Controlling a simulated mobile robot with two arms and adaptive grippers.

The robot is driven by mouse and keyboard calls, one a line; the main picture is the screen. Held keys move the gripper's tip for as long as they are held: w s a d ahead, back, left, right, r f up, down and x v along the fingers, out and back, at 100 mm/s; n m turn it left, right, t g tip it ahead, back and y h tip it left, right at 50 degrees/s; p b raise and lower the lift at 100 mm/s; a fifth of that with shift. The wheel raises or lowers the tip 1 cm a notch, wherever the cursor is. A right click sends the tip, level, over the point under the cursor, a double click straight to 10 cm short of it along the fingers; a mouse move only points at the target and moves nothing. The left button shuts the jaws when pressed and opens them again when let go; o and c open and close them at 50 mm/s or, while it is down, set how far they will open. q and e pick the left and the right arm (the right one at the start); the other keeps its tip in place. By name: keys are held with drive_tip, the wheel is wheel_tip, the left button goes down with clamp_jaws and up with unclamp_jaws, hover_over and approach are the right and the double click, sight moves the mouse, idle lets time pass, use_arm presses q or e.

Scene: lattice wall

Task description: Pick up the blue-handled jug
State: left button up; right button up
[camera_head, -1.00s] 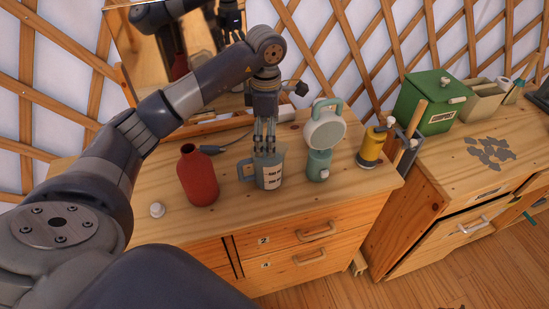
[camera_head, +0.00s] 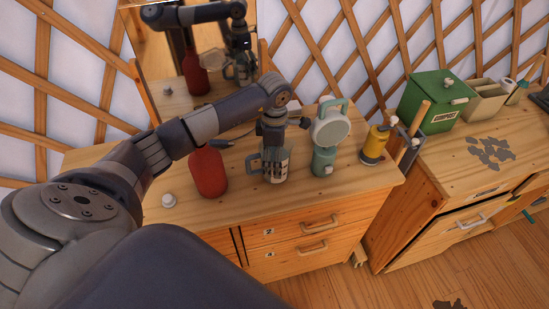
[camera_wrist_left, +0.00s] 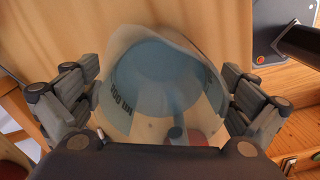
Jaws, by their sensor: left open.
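The jug (camera_head: 281,172) is small and clear-looking, with dark marks on its side and a blue-grey handle on its left. It stands upright on the wooden cabinet top. My left gripper (camera_head: 274,152) points down over it from above. In the left wrist view, the jug (camera_wrist_left: 165,75) shows its round mouth and bluish inside between the two spread fingers of the left gripper (camera_wrist_left: 160,97). The fingers are open, one on each side of the jug; I cannot tell whether either touches it. My right gripper is not in view.
A red bottle (camera_head: 208,172) stands just left of the jug, and a teal device with a round head (camera_head: 330,130) just right. A yellow canister (camera_head: 375,146) is farther right. A small white knob (camera_head: 169,200) lies at left. A mirror (camera_head: 185,55) stands behind.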

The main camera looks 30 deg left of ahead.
use_arm(q)
drive_tip(key=c, duration=1.3)
drive_tip(key=shift+o, duration=0.2)
drive_tip(key=shift+r, duration=0.1)
